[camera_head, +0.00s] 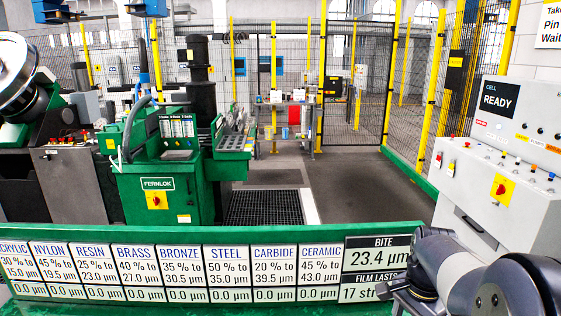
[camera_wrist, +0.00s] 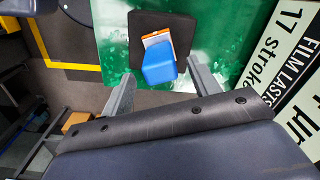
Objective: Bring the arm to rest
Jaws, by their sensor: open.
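My arm (camera_head: 500,280) is folded low at the lower right corner of the head view, in front of the white control cabinet and beside the right end of the label board. In the wrist view my gripper (camera_wrist: 160,70) has its two grey fingers spread wide apart. Nothing is clasped between them. I cannot tell how far the fingers are from the blue object.
A green-framed label board (camera_head: 200,232) crosses the front. A green FERNLOK machine (camera_head: 160,190) stands left, the white cabinet (camera_head: 490,150) with a "READY" screen right. Grey floor (camera_head: 350,180) lies open between them, up to the mesh fence (camera_head: 355,80).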

